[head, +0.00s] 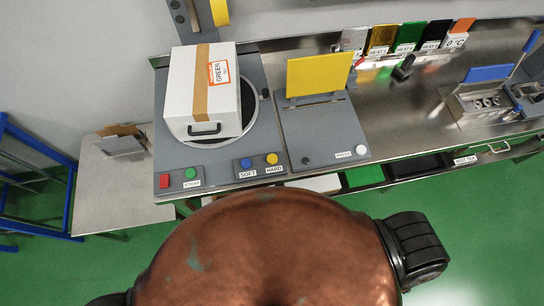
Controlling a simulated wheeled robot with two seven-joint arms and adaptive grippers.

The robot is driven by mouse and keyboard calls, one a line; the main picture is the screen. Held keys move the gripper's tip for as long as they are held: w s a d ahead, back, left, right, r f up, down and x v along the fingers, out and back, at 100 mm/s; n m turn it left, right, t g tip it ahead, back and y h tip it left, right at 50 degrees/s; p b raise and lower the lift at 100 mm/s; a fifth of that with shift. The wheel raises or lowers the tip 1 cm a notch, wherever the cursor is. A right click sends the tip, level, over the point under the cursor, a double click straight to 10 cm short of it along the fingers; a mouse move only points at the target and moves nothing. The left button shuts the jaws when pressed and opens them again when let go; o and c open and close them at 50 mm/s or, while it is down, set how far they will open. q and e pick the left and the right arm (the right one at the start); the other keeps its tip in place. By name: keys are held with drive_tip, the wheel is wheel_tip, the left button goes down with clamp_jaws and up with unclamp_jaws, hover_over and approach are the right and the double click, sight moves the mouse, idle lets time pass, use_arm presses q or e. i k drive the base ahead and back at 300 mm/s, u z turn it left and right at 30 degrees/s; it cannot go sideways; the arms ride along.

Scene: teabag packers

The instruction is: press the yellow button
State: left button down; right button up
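The yellow button (272,159) is a small round knob on the front panel of the grey strapping machine (215,173). The label HARD (274,170) sits just below it. A blue button (246,163) labelled SOFT is directly to its left. Neither of my grippers is in view. Only my copper-coloured body and dark arm parts show at the bottom, and nothing of mine touches the yellow button.
A white box (183,90) with brown tape and a GREEN label stands on the machine's round plate. Red (164,181) and green (190,174) buttons are at the left. A press (310,135) with a yellow plate (318,74) stands at the right.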

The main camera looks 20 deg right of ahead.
sight(272, 159)
drive_tip(key=z, duration=1.25)
drive_tip(key=k, duration=0.65)
drive_tip(key=u, duration=1.55)
